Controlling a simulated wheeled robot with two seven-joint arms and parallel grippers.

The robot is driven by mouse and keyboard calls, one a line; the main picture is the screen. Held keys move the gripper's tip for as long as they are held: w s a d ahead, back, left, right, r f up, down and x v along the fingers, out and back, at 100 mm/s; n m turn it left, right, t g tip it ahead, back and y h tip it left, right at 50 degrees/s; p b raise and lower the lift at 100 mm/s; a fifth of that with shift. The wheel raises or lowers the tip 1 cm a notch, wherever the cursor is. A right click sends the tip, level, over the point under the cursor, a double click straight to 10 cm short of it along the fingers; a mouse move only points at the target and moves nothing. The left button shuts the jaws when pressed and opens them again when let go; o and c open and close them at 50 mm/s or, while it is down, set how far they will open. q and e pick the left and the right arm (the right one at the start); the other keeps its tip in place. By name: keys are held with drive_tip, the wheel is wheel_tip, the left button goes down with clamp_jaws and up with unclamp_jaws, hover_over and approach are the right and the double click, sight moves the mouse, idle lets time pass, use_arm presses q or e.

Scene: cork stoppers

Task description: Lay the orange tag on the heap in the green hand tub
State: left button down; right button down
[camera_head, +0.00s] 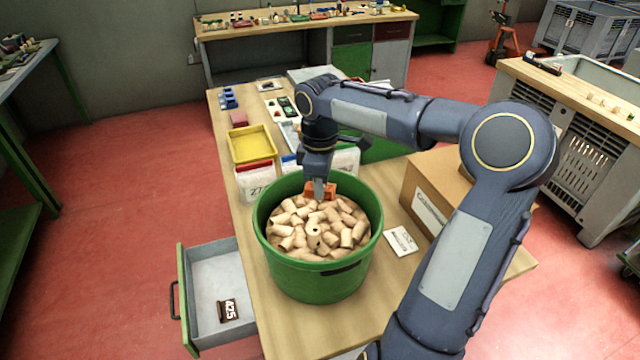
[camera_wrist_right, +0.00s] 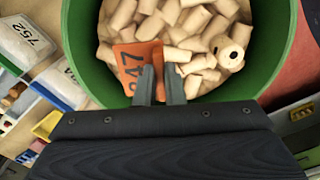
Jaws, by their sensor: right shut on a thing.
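The green hand tub (camera_head: 318,284) stands on the wooden table and holds a heap of cork stoppers (camera_head: 312,232). It also fills most of the right wrist view (camera_wrist_right: 262,88). The orange tag (camera_head: 333,189) is at the far side of the heap, inside the rim. In the right wrist view the tag (camera_wrist_right: 127,62) shows the digits 847 or similar, partly covered by the fingers. My right gripper (camera_head: 319,192) is shut on the tag, low over the corks. I cannot tell whether the tag touches the corks. My left gripper is not in view.
A yellow tray (camera_head: 252,146) and white numbered bins (camera_head: 256,184) stand behind the tub. A cardboard box (camera_head: 428,200) and a white card (camera_head: 401,241) are to its right. An open drawer (camera_head: 183,292) at left holds a dark tag (camera_head: 228,310) marked 425.

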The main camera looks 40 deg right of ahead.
sight(320, 214)
drive_tip(key=shift+f+b, duration=1.6)
drive_tip(key=shift+f, duration=1)
drive_tip(key=c, duration=1.5)
unclamp_jaws()
drive_tip(key=shift+o, duration=0.2)
wheel_tip(320, 214, up, 8)
drive_tip(key=shift+f, duration=0.1)
drive_tip(key=shift+a, duration=0.1)
